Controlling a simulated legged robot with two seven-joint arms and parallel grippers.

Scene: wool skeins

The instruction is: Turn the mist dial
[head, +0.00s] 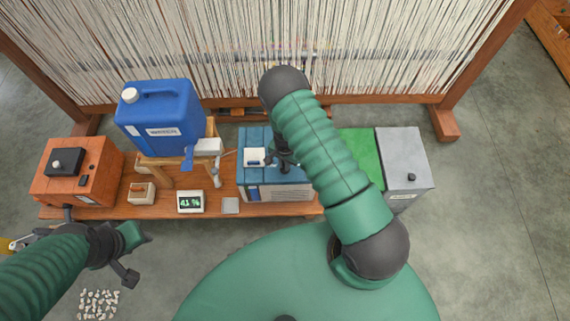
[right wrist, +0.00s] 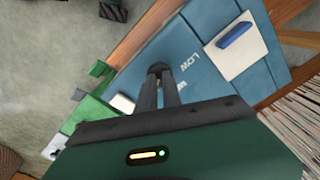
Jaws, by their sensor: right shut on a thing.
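The blue machine (head: 277,193) stands on the bench in front of the loom, with a white plate (head: 254,157) on its top. In the right wrist view its blue top (right wrist: 205,95) carries the word LOW and the plate with a blue rocker (right wrist: 235,35). My right gripper (head: 285,166) reaches down to this top, right of the plate. In the right wrist view its fingers (right wrist: 160,72) are close together, shut on a small dark thing, apparently the mist dial, which they mostly hide. My left gripper (head: 136,256) is open and empty, low at the left.
A blue water jug (head: 160,120) stands on a wooden stand. A display (head: 190,201) reads 41 %. An orange box (head: 70,185) is at the bench's left end, a grey box (head: 404,155) with a black knob at the right. Loom threads (head: 200,50) rise behind.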

